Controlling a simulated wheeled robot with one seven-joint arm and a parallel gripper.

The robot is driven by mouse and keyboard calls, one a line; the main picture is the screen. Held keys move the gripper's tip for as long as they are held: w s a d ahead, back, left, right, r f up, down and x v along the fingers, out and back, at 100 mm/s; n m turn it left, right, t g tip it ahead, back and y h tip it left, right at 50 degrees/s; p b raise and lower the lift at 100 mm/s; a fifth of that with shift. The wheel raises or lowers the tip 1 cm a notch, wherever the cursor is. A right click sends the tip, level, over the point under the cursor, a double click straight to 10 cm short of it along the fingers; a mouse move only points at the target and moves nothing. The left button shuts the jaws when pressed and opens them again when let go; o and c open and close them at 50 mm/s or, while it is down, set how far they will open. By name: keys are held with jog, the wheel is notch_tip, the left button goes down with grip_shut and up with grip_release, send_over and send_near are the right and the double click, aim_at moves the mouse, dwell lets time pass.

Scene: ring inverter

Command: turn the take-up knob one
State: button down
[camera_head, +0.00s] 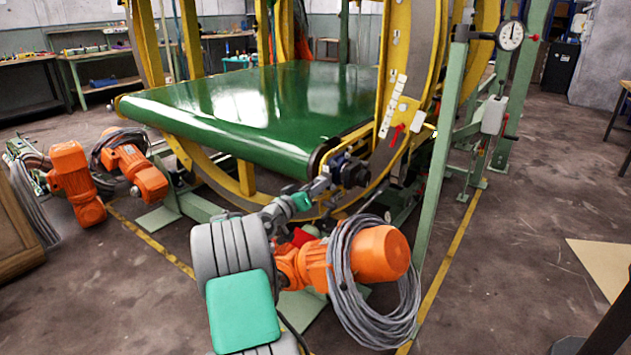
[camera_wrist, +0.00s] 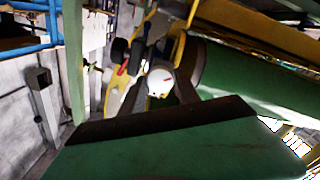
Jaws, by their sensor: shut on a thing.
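The take-up knob (camera_head: 354,173) is a dark, lobed piece at the near right corner of the green belt, beside the end of its roller. My gripper (camera_head: 334,176) reaches up to it from the lower left, and its fingers meet the dark piece there. In the wrist view my gripper (camera_wrist: 160,88) has its dark fingers closed around a small part with a pale round face (camera_wrist: 160,82). The fingers and my gripper's body hide most of the knob in that view.
The green belt (camera_head: 250,100) runs between large yellow rings (camera_head: 385,70). A red arrow (camera_head: 396,134) marks the right ring. A green post (camera_head: 440,170) and a dial gauge (camera_head: 510,36) stand to the right. Orange motors (camera_head: 75,180) with cables sit at left. The right floor is mostly clear.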

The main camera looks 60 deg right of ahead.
jog(key=shift+r+n+p, duration=0.1)
jog(key=shift+n+p, duration=5.75)
jog(key=shift+n, duration=2.45)
jog(key=c, duration=0.9)
grip_release()
jog(key=shift+a, duration=0.1)
jog(key=a, duration=0.5)
jog(key=w+a, duration=0.1)
jog(key=a, duration=0.1)
jog(key=shift+w+a+p, duration=0.1)
jog(key=shift+a+p, duration=0.15)
jog(key=shift+p, duration=0.15)
